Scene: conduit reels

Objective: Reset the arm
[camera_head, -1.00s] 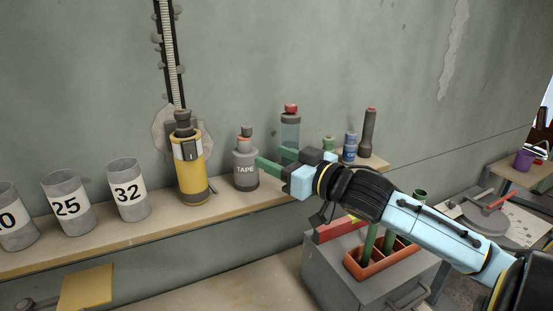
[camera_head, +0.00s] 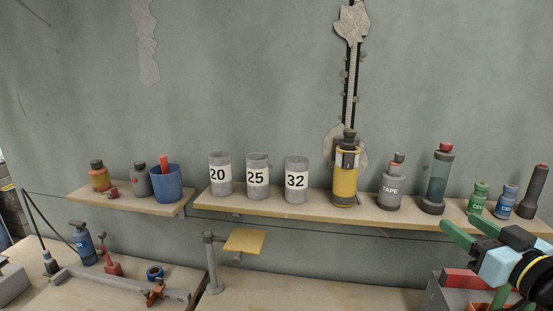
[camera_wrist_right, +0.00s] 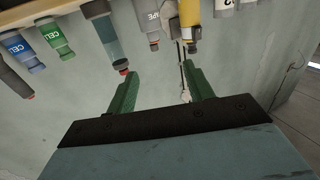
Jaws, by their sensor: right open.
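My right gripper (camera_head: 468,232) is at the right edge of the head view, its green fingers apart and empty. It is in front of the shelf, below the green and blue bottles. In the right wrist view its two green fingers (camera_wrist_right: 160,92) stand wide apart with only wall and shelf items beyond them. The forearm runs out of the head view at the right. My left gripper does not show.
The long shelf (camera_head: 270,206) carries grey cups marked 20, 25 and 32 (camera_head: 297,180), a yellow canister (camera_head: 345,178), a TAPE bottle (camera_head: 390,188) and more bottles. A lower bench (camera_head: 300,295) and a toolbox lie below. A left shelf holds a blue bucket (camera_head: 167,186).

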